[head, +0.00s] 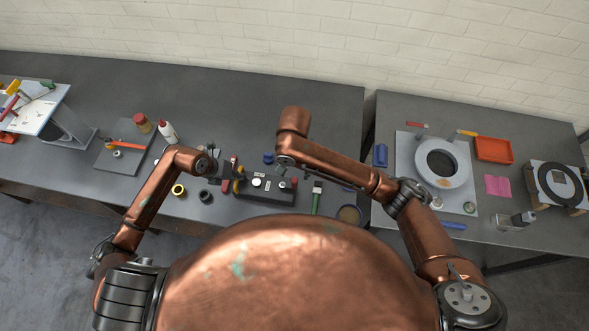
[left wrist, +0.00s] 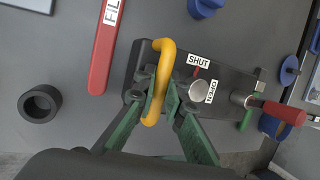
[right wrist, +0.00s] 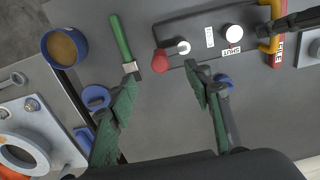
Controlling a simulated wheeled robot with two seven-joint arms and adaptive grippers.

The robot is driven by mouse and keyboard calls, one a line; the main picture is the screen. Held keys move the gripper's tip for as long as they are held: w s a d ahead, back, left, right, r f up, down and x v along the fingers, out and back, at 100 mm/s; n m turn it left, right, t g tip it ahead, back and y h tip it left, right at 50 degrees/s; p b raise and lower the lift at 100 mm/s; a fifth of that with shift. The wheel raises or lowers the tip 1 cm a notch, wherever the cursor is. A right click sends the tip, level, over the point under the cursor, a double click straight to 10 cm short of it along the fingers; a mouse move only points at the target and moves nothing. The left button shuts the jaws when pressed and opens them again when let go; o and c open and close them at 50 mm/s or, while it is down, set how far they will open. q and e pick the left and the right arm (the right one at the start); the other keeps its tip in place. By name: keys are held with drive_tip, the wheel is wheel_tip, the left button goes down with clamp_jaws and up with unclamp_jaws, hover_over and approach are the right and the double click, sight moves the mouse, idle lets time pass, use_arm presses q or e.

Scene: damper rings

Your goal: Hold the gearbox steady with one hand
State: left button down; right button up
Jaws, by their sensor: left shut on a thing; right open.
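The gearbox is a long black box (head: 264,195) near the front edge of the main table. It has a yellow handle (left wrist: 164,55) at one end, a white round knob (left wrist: 204,93) between SHUT and OPEN labels, and a red-tipped lever (left wrist: 280,110) at the other end. My left gripper (left wrist: 169,97) is shut on the yellow handle. The handle also shows in the right wrist view (right wrist: 264,44). My right gripper (right wrist: 161,75) is open and empty, its fingers on either side of the red lever tip (right wrist: 160,62) in that view; I cannot tell its height above it.
A red file (left wrist: 103,45) lies beside the gearbox's handle end. A green-handled brush (right wrist: 120,38), a blue cup (right wrist: 66,46) and blue knobs lie past the lever end. A black ring (left wrist: 40,103) lies near my left gripper. A second table (head: 470,110) stands right, across a gap.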

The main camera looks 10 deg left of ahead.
sight(294, 180)
wheel_tip(294, 180, down, 9)
drive_tip(key=shift+f, duration=0.15)
drive_tip(key=shift+c, duration=0.6)
clamp_jaws()
